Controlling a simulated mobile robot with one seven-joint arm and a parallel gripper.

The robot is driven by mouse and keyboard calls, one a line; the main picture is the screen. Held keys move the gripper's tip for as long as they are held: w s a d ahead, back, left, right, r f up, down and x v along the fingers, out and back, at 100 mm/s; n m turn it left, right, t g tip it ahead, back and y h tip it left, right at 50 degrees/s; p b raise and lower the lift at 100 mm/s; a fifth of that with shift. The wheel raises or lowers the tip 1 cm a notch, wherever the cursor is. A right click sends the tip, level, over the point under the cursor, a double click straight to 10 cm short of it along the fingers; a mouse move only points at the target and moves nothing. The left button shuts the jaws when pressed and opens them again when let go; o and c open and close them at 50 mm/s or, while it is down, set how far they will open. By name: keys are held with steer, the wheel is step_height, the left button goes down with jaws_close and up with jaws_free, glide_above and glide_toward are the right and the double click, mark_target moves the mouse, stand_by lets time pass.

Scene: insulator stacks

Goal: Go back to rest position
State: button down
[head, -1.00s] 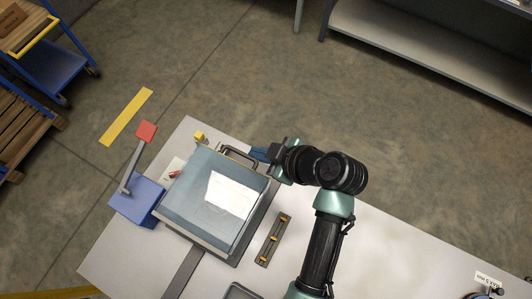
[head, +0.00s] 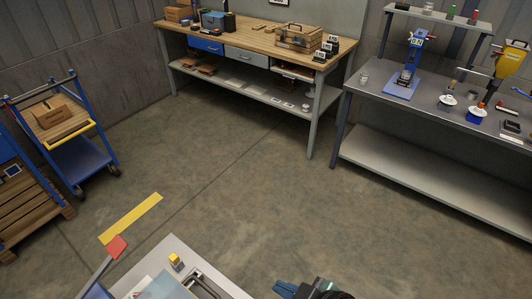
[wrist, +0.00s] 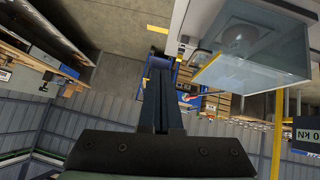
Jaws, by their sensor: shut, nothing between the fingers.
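My gripper (head: 284,290) shows only in part at the bottom edge of the head view, to the right of the white table's corner. In the wrist view, my gripper (wrist: 160,68) has its two dark fingers pressed together, with nothing between them. A box with a clear lid (wrist: 235,70) is at the upper right of the wrist view, apart from the fingers. In the head view, only a corner of this box (head: 166,288) shows at the bottom left. Most of my arm is out of the head view.
The white table (head: 172,247) carries a yellow block (head: 175,261) and a red-topped lever (head: 117,246). A wooden workbench (head: 240,42) and a grey bench (head: 435,100) stand at the back. A blue cart (head: 82,158) is at left.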

steer(key=w+d+r+m+t+h+b, duration=0.1)
steer(key=w+r+m+t+h, duration=0.15)
steer(key=w+r+t, duration=0.7)
steer(key=w+d+r+m+h+b, duration=0.1)
steer(key=w+r+m+h, duration=0.2)
steer(key=r, duration=1.4)
steer(key=s+a+r+m+t, duration=0.1)
steer(key=s+r+m+t, duration=0.1)
steer(key=r, duration=0.8)
steer(key=s+a+r+m+t, duration=0.2)
steer(key=s+r+t, duration=0.3)
steer(key=r, duration=0.5)
steer(key=s+a+r+m+t+b, duration=0.1)
steer(key=s+r+t, duration=0.3)
steer(key=r, duration=0.5)
steer(key=shift+s+a+r+m+h, duration=0.35)
steer(key=shift+s+r+m+h, duration=0.1)
steer(key=shift+s+m, duration=0.1)
